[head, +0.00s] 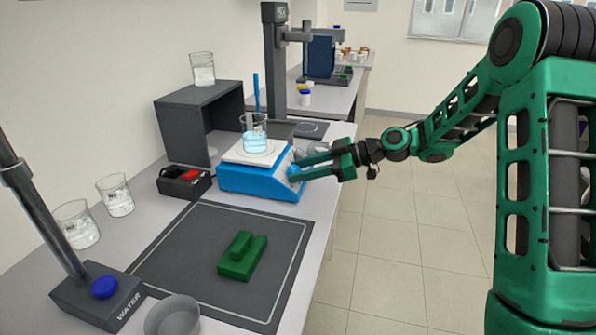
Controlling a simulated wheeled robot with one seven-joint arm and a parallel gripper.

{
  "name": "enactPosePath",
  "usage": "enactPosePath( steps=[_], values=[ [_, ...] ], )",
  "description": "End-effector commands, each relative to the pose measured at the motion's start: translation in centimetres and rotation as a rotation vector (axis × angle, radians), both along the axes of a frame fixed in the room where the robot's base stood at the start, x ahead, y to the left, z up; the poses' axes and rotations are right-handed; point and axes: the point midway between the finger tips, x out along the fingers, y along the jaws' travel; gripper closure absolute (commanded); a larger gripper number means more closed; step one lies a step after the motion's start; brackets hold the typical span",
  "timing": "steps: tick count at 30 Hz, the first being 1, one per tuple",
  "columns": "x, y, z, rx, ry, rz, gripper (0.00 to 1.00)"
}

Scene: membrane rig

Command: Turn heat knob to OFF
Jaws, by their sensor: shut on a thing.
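A blue hotplate (255,184) with a white top plate stands on the bench. A beaker of pale blue liquid (254,141) stands on its plate, with a blue rod showing above it. My gripper (296,170) reaches in from the right to the hotplate's right-hand front face. Its green fingers are closed around a small blue knob (294,173), mostly hidden between them. The knob's markings and its setting are too small to read. I cannot tell from this view which of the hotplate's knobs is the heat knob.
A dark mat (215,265) with a green block (242,257) lies in front. A black box with a red switch (185,181), beakers (116,196), a grey bowl (172,315) and a WATER stand (98,296) are at the left. The floor right of the bench is clear.

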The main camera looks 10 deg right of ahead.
Motion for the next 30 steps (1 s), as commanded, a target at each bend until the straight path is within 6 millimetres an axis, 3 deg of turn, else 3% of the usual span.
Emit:
enactPosePath(
  steps=[1, 3, 14, 30],
  values=[
    [0.3, -0.1, 0.1, -0.001, -0.005, -0.007, 0.60],
    [0.3, -0.1, 0.1, -0.001, -0.004, -0.006, 0.46],
    [0.0, -0.4, 0.1, 0.000, -0.002, -0.004, 0.46],
    [-1.6, -8.2, 3.3, -0.001, -0.003, -0.007, 0.46]
  ],
)
